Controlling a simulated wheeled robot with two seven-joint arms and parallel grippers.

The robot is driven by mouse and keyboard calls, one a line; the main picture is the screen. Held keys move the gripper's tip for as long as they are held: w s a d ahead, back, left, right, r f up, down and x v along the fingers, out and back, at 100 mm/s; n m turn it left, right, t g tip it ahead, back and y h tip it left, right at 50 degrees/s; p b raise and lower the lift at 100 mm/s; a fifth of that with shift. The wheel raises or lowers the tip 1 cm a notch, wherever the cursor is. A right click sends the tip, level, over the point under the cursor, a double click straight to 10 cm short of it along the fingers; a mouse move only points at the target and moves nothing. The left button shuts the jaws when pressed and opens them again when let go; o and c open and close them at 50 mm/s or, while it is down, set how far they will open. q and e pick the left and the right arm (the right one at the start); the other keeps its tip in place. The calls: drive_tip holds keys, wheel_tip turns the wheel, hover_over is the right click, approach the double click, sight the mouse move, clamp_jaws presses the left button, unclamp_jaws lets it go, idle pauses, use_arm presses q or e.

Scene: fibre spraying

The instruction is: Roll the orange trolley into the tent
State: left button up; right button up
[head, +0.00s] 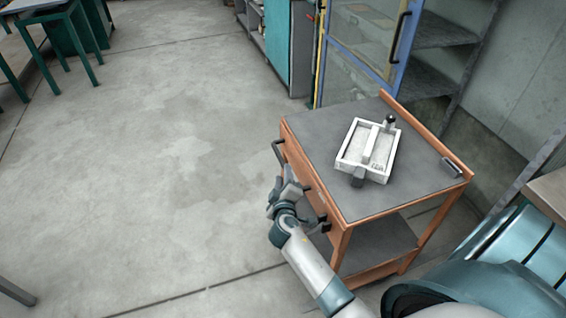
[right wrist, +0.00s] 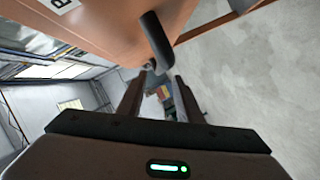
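The orange trolley (head: 343,243) stands right of centre in the head view, with a grey top, a lower shelf and dark handles on its left side. A white tray-like box (head: 350,165) with a dark-knobbed bar lies on its top. My right gripper (head: 288,180) is beside the trolley's left side, near the handles. In the right wrist view its two fingers (right wrist: 159,80) are apart, with a dark handle (right wrist: 157,40) on the orange panel just beyond the tips; I see nothing held. My left gripper is out of view. I cannot make out a tent for certain.
A blue-framed cabinet or booth with clear panels (head: 362,60) stands behind the trolley, against the concrete wall. A teal cabinet (head: 290,45) is left of it. Green-legged tables (head: 60,40) stand at the far left. The concrete floor (head: 150,170) left of the trolley is clear.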

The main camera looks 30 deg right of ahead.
sight(283, 161)
drive_tip(key=x, duration=0.8)
drive_tip(key=shift+d, duration=0.1)
clamp_jaws()
